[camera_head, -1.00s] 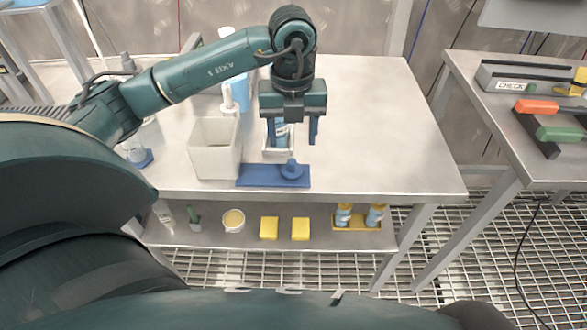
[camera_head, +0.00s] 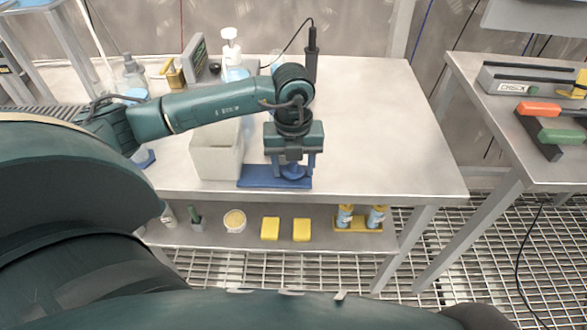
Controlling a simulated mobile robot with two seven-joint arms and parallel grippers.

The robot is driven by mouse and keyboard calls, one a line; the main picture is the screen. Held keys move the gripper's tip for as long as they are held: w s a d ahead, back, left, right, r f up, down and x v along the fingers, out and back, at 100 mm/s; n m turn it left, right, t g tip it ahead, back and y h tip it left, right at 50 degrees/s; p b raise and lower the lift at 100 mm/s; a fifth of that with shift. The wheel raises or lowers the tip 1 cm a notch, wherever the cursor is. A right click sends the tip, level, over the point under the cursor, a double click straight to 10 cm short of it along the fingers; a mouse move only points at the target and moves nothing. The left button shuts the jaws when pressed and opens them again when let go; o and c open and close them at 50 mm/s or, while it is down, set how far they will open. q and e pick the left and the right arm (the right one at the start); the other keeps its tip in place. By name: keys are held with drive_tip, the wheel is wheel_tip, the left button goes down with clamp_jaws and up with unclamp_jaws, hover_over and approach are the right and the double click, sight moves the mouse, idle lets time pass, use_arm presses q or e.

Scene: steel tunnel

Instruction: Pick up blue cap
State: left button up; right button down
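The blue cap (camera_head: 293,172) sits on a flat blue mat (camera_head: 255,177) near the front edge of the steel table. It is partly hidden by my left gripper. My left gripper (camera_head: 293,166) points down over the cap, with one blue finger on each side of it. The fingers are apart, and I see no clear contact with the cap. My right gripper is not in view.
A pale square bin (camera_head: 215,160) stands close to the left of the gripper. A white pump bottle (camera_head: 231,50) and a dark upright tool (camera_head: 312,50) stand behind the arm. The table (camera_head: 390,130) is clear to the right.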

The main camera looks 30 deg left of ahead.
use_arm(q)
drive_tip(key=c, duration=0.7)
drive_tip(key=shift+r, duration=0.15)
wheel_tip(320, 180, up, 10)
drive_tip(key=shift+f, duration=0.1)
